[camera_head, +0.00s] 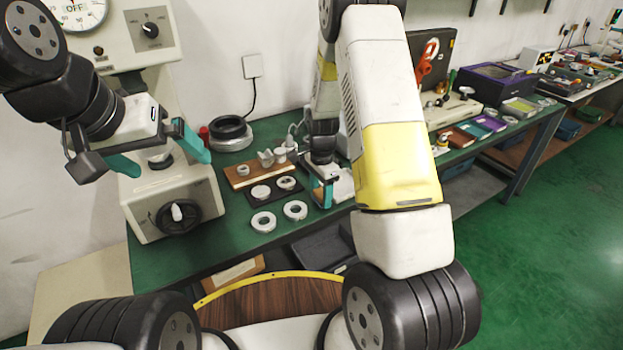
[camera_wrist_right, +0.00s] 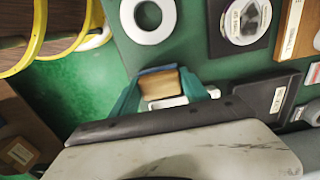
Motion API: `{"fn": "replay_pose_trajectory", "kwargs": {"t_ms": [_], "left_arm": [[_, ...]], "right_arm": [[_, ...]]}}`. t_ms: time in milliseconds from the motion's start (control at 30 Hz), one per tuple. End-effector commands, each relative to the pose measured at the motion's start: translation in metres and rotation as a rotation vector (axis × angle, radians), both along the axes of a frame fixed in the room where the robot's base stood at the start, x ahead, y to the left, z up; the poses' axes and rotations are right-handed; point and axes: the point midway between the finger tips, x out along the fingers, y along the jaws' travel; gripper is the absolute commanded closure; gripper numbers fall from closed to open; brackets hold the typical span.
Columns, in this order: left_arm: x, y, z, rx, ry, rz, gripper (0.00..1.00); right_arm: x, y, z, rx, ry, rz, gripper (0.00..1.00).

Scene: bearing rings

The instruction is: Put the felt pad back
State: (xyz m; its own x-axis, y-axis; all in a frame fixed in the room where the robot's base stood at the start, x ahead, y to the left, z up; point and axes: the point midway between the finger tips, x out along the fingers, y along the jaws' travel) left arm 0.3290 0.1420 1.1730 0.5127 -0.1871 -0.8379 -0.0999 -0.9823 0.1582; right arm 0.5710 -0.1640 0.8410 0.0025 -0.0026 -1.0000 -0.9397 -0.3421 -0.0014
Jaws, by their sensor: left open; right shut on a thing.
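My right gripper (camera_head: 325,192) is low over the front of the green bench, right of the rings. In the right wrist view its teal fingers (camera_wrist_right: 165,92) are shut on a small tan block-like piece with a grey-blue edge (camera_wrist_right: 158,85); I cannot tell for sure that this is the felt pad. A small white piece shows just below it. My left gripper (camera_head: 158,158) is open and empty, raised in front of the press.
Two white rings (camera_head: 263,222) lie on the bare bench (camera_head: 180,265) in front of the mat. A wooden board (camera_head: 236,182) with small parts lies behind it. The cream press (camera_head: 155,200) stands at left. Dark rings (camera_head: 230,127) sit at the back.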

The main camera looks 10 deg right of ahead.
Motion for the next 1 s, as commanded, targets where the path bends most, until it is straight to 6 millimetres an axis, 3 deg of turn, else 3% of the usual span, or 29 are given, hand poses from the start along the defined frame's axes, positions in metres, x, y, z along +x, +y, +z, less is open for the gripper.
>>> {"fn": "replay_pose_trajectory", "kwargs": {"t_ms": [400,433,533,867,1000], "left_arm": [[0.0,0.0,0.0,0.0,0.0,0.0,0.0],[0.0,0.0,0.0,0.0,0.0,0.0,0.0],[0.0,0.0,0.0,0.0,0.0,0.0,0.0],[0.0,0.0,0.0,0.0,0.0,0.0,0.0],[0.0,0.0,0.0,0.0,0.0,0.0,0.0]], "right_arm": [[0.0,0.0,-0.011,0.0,-0.001,0.0,0.84],[0.0,0.0,-0.011,0.0,-0.001,0.0,0.42],[0.0,0.0,-0.01,0.0,-0.001,0.0,0.24],[0.0,0.0,-0.009,0.001,-0.002,0.0,0.24],[0.001,0.0,0.005,0.0,-0.004,0.001,0.24]]}}
